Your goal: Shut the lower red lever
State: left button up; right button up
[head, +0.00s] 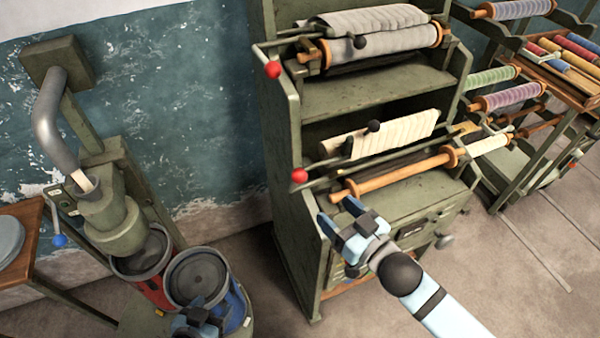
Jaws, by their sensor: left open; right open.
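The lower red lever (299,175) is a red ball at the left front of the lower bay of a green machine, by a dark rod. It is uncovered. A similar upper red lever (272,69) is at the upper bay. My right gripper (338,211) is open and empty, in front of the machine, below and right of the lower red ball in the picture and apart from it. My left gripper (195,320) is at the bottom edge, over the blue can, partly cut off; it is open, and its fingertips are hard to make out.
The green machine (284,130) holds rollers, with a wooden roller (390,177) in the lower bay. At left stand a pump-like device (112,215), a red can (150,288) and a blue can (238,308). Racks of coloured rolls (510,96) are at right. Floor at lower right is clear.

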aim_at(305, 180)
pick_arm(q)
jog(key=shift+a+r+p, duration=0.2)
jog(key=shift+r+p, duration=1)
pick_arm(e)
jog(key=x, duration=1.3)
